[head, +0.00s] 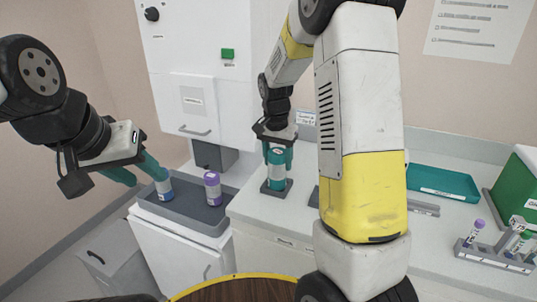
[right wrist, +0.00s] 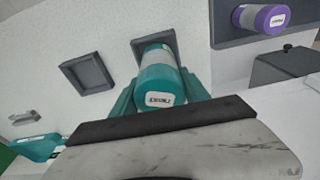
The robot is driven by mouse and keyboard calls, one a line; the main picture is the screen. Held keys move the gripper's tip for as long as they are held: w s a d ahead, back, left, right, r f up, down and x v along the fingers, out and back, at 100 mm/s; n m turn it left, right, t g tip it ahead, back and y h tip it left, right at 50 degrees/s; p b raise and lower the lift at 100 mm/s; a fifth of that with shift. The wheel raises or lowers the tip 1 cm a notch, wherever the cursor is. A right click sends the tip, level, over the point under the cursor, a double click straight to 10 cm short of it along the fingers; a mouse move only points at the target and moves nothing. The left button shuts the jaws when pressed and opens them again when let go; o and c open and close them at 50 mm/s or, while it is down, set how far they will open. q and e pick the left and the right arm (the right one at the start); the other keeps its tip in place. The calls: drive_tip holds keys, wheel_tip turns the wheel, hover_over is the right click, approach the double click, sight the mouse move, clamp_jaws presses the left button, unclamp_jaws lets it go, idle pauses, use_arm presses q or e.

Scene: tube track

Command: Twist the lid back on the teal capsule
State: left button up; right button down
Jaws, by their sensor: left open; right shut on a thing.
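The teal capsule (head: 276,172) stands upright at the dark square holder (head: 276,188) on the white counter. In the right wrist view its teal lid (right wrist: 160,88) sits at the end of the pale grey body (right wrist: 157,56), lined up with it. I cannot tell whether the lid is fully tight. My right gripper (head: 278,153) is above the capsule, shut on the lid with a teal finger on each side. My left gripper (head: 138,174) is open and empty, off to the left, in front of a blue-topped capsule (head: 164,188) in the picture.
A grey tray (head: 195,212) holds the blue-topped capsule and a purple-lidded capsule (head: 212,188). An empty square holder (right wrist: 86,74) shows in the right wrist view. A teal tray (head: 443,181) and a tube rack (head: 492,259) are at the right. My right arm hides the middle counter.

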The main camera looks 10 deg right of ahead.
drive_tip(key=m, duration=0.4)
drive_tip(key=m+g, duration=0.1)
drive_tip(key=m, duration=0.3)
drive_tip(key=shift+d+m+h, duration=0.1)
drive_tip(key=shift+m+h, duration=0.2)
drive_tip(key=shift+m, duration=0.1)
drive_tip(key=shift+c, duration=2.3)
unclamp_jaws()
drive_tip(key=r, duration=0.5)
drive_tip(key=a+r, duration=0.1)
drive_tip(key=r, duration=0.1)
drive_tip(key=shift+s+r, duration=0.15)
drive_tip(key=shift+r, duration=0.25)
